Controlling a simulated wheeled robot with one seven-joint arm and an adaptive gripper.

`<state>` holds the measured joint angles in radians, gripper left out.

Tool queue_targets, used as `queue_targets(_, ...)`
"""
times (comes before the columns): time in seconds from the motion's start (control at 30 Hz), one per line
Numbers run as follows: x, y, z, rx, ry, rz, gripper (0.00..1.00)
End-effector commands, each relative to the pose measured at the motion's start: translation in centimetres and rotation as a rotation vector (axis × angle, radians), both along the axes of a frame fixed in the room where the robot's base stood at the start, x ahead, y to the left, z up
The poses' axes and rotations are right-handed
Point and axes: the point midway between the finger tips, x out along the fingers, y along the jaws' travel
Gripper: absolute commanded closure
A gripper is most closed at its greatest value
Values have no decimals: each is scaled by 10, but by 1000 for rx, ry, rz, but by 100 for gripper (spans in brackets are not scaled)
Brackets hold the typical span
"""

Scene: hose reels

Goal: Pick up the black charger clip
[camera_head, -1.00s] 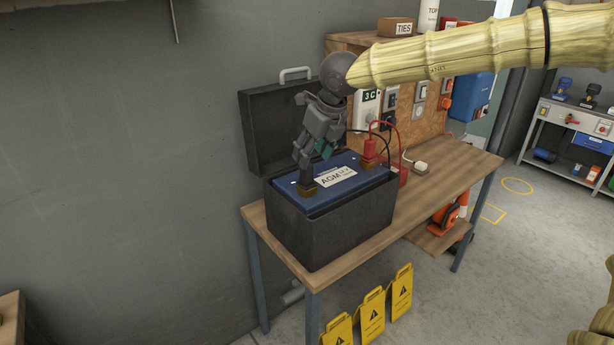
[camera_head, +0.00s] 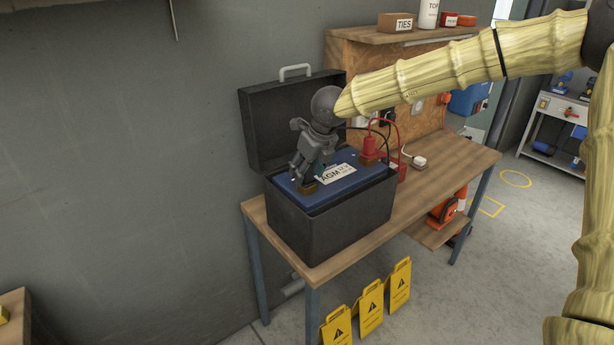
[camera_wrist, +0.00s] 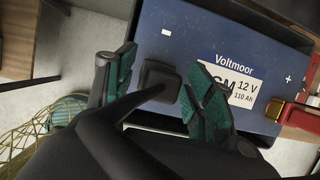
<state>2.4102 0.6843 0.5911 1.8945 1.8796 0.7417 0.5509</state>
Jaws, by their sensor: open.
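The black charger clip (camera_wrist: 158,80) shows in the wrist view between my open fingers, over the blue top of the battery (camera_wrist: 200,40). There is a gap on each side of it, and I cannot tell whether either pad touches it. In the head view my gripper (camera_head: 306,176) points down over the near left end of the battery (camera_head: 350,160) and hides most of the clip. My gripper (camera_wrist: 163,86) has green pads and holds nothing.
A red clip (camera_head: 370,147) with red and black cables stands at the battery's far right. The black battery box (camera_head: 330,228) has its lid (camera_head: 262,130) raised behind, close to my gripper.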

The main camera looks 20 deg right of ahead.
Motion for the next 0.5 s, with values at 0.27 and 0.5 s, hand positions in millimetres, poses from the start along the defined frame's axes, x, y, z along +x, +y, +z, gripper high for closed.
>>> queue_targets(0.27, 0, 0, 0, 0, 0, 0, 81)
queue_targets(0.5, 0, 0, 0, 0, 0, 0, 98)
